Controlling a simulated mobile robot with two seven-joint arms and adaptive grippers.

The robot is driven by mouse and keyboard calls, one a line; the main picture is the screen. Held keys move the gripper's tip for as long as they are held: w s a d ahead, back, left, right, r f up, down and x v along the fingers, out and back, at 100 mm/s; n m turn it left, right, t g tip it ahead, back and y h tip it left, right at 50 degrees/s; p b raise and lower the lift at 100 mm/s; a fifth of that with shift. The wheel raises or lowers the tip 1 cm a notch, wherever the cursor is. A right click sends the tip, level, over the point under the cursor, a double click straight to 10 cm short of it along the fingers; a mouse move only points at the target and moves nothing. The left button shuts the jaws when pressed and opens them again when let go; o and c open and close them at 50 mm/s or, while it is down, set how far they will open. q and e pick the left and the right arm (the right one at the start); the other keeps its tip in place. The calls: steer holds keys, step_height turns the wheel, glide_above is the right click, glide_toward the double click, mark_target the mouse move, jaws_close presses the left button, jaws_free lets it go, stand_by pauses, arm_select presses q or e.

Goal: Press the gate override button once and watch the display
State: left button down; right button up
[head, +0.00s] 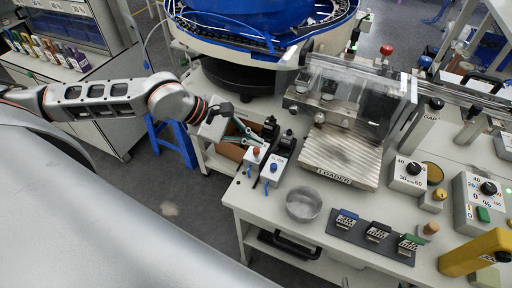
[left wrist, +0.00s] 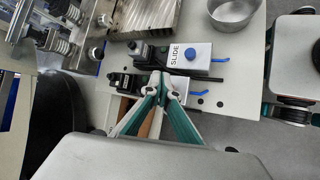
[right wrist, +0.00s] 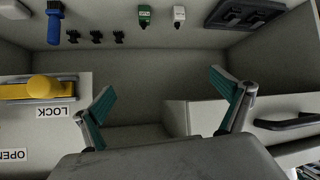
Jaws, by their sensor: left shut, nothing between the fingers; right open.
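In the head view two small white button boxes stand on the bench's left end. One has an orange-brown button (head: 257,151); the other has a blue button (head: 274,166) and reads SLIDE in the left wrist view, where its blue button (left wrist: 190,54) also shows. My left gripper (head: 256,139) is shut and empty, its tips at the orange-brown button's box. In the left wrist view its fingers (left wrist: 160,82) cover most of that box, so contact cannot be told. No gate override label or lit display is readable. My right gripper (right wrist: 165,88) is open and empty.
A metal bowl (head: 304,204) stands right of the boxes, before the ribbed LOADER plate (head: 340,154). Dial boxes (head: 408,175) and a yellow handled tool (head: 476,252) are at right. My right gripper faces a grey compartment beside a yellow LOCK/OPEN handle (right wrist: 45,88).

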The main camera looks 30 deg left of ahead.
mark_target(253, 150)
arm_select(q)
steer(key=shift+r+p, duration=1.2)
steer(key=shift+r, duration=1.35)
steer(key=shift+a+f, duration=0.1)
